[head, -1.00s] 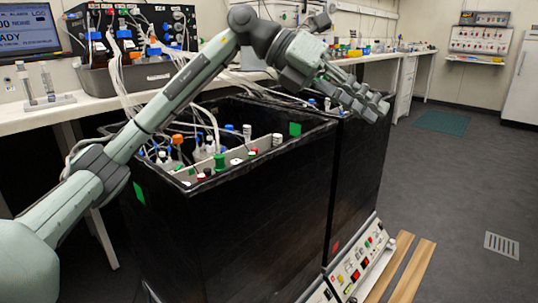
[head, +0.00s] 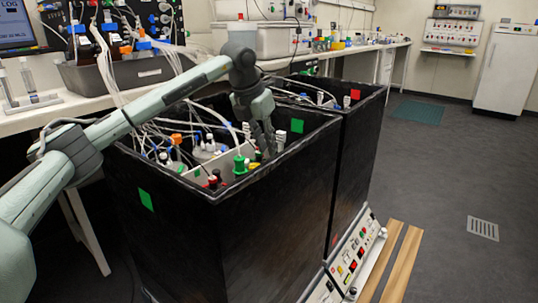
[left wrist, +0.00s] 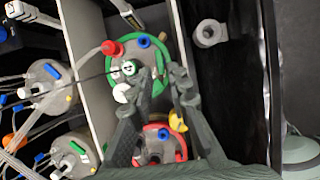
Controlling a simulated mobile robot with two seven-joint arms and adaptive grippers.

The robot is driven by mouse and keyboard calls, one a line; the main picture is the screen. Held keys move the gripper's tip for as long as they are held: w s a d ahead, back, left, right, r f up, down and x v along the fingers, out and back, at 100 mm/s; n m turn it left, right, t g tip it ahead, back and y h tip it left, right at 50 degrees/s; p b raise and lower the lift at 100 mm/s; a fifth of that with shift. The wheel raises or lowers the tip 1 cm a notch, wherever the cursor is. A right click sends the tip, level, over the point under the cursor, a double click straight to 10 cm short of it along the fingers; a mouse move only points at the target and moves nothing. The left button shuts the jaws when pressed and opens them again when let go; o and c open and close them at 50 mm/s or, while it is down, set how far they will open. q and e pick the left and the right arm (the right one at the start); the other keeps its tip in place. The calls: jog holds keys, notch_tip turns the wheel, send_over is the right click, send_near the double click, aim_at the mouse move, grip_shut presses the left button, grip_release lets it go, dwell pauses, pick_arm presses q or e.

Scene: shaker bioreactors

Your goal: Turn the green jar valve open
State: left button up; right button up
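The green jar (left wrist: 155,78) shows in the left wrist view as a grey-lidded jar with a green rim, at the top of a compartment. Its lid carries a red fitting (left wrist: 110,47) and a blue fitting (left wrist: 145,42); I cannot tell for sure which part is its valve. My left gripper (left wrist: 163,74) points down with its fingers apart and nothing between them, its tips over the near edge of this jar. In the head view the left gripper (head: 266,147) reaches into the near black box. My right gripper is not in view.
A red-rimmed jar (left wrist: 152,150) with a yellow handle (left wrist: 177,122) lies below and partly behind my fingers. Other jars with tubes stand across a light divider. The black box's walls (head: 230,232) surround the gripper closely. A second box (head: 358,150) stands behind.

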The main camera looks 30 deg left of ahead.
pick_arm(q)
jog(key=x, duration=0.4)
grip_shut()
